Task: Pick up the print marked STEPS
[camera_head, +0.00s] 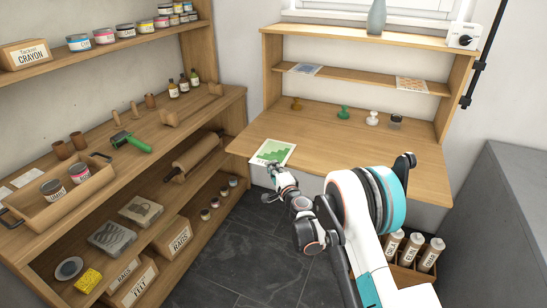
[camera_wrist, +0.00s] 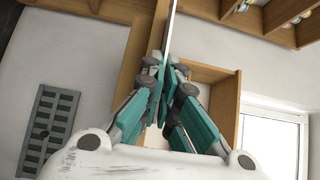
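A print with a green stepped shape on white (camera_head: 272,152) is at the front left edge of the desk; any lettering on it is too small to read. My gripper (camera_head: 276,170) is at the print's near edge. In the wrist view the gripper's teal fingers (camera_wrist: 166,72) are together on a thin pale strip, the print seen edge-on (camera_wrist: 173,20). Whether the print still touches the desk top cannot be told.
The desk (camera_head: 340,160) has several stamps along its back. A blue print (camera_head: 305,69) and an orange print (camera_head: 412,85) lie on the shelf above. A loaded shelf unit (camera_head: 215,108) stands at left, and a crate of tubes (camera_head: 405,270) is below the desk.

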